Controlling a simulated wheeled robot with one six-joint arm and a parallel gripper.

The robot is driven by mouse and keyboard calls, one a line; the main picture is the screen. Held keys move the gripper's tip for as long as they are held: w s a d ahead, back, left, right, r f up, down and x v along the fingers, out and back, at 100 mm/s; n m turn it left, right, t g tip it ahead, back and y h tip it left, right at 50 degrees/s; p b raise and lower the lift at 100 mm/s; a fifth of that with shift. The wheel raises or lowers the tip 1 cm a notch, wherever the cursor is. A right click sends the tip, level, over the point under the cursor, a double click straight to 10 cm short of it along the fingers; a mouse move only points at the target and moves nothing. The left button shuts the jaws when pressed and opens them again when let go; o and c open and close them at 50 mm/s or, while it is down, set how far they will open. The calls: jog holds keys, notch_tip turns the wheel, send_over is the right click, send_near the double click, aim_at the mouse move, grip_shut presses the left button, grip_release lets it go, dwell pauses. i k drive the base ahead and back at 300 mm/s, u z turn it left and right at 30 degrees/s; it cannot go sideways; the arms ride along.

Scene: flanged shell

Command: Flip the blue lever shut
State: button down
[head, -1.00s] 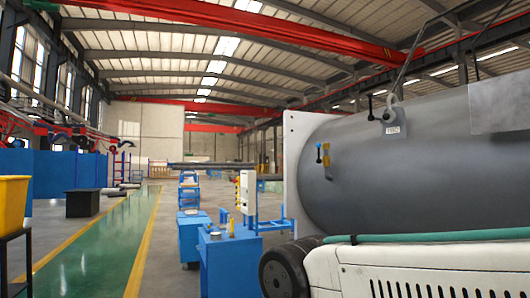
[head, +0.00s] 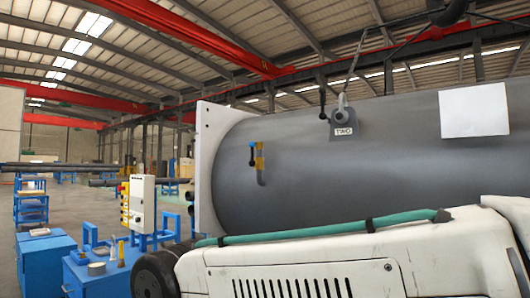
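The blue lever (head: 252,155) is small in the head view, on the left part of the large grey shell (head: 300,190). It looks roughly upright, with a dark lower end, just left of a yellow bracket (head: 260,164). Whether it is open or shut is too small to tell. My gripper is not in view, and nothing is seen touching the lever.
A plate marked TWO (head: 344,131) with a ring and a dark handle (head: 322,98) is on the shell's upper side. A white machine (head: 310,265) with a green hose stands in front, below the lever. Blue benches (head: 98,272) stand at the lower left.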

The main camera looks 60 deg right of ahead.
aim_at(252, 152)
jog(key=z, duration=0.85)
jog(key=i, duration=1.05)
jog(key=z, duration=0.95)
